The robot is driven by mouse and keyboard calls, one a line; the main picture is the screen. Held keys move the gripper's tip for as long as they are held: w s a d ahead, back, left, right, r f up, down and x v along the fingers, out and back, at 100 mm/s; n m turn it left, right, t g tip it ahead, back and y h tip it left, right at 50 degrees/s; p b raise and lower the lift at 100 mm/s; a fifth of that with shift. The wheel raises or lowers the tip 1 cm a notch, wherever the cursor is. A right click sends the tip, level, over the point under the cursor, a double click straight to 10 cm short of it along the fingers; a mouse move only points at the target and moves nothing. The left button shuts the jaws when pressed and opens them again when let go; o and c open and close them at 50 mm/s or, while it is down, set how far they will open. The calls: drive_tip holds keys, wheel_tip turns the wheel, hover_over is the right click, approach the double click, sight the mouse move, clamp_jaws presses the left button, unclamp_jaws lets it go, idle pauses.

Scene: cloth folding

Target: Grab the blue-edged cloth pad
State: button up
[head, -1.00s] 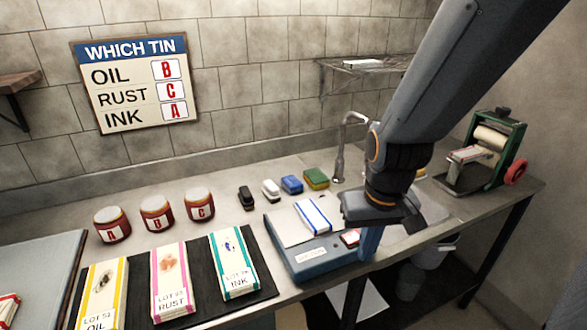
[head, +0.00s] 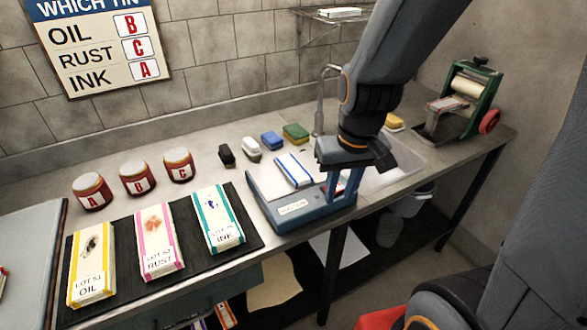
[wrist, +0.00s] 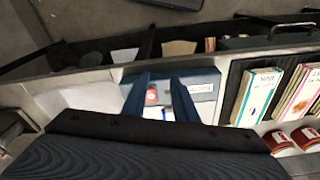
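The blue-edged cloth pad (head: 290,171) is white with blue stripes along its edges. It lies flat on the plate of a blue bench scale (head: 290,215) in the head view. My gripper (head: 341,192) points down over the right part of the scale, to the right of the pad. In the wrist view my gripper (wrist: 160,82) has its two blue fingers spread with a gap between them. The scale's labelled front (wrist: 199,88) and a red patch show past the fingers. Most of the pad is hidden there by the gripper body.
A black mat holds three lot pads, OIL (head: 90,268), RUST (head: 159,243) and INK (head: 217,219). Red tins (head: 137,178) and several small blocks (head: 271,140) stand behind.

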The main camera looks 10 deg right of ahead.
sight(293, 167)
drive_tip(key=o, duration=1)
drive_tip(key=w+a+r+n+p, duration=0.1)
drive_tip(key=w, duration=0.3)
drive_tip(key=w+a+n+t+p, duration=0.1)
drive_tip(key=w+a, duration=0.1)
drive_tip(key=w, duration=0.2)
drive_tip(key=w+a+r+t+y+p, duration=0.1)
drive_tip(key=w+a, duration=0.1)
drive_tip(key=w, duration=0.2)
drive_tip(key=shift+w+a+r+n, duration=0.2)
drive_tip(key=shift+r+n, duration=0.1)
drive_tip(key=shift+n, duration=0.1)
drive_tip(key=shift+w+a+f, duration=0.2)
drive_tip(key=shift+w+f, duration=0.35)
drive_tip(key=shift+w, duration=0.1)
drive_tip(key=shift+w+a+f, duration=0.2)
drive_tip(key=shift+w+f, duration=0.35)
drive_tip(key=shift+w, duration=0.05)
drive_tip(key=shift+b+x, duration=1)
drive_tip(key=shift+x, duration=1.75)
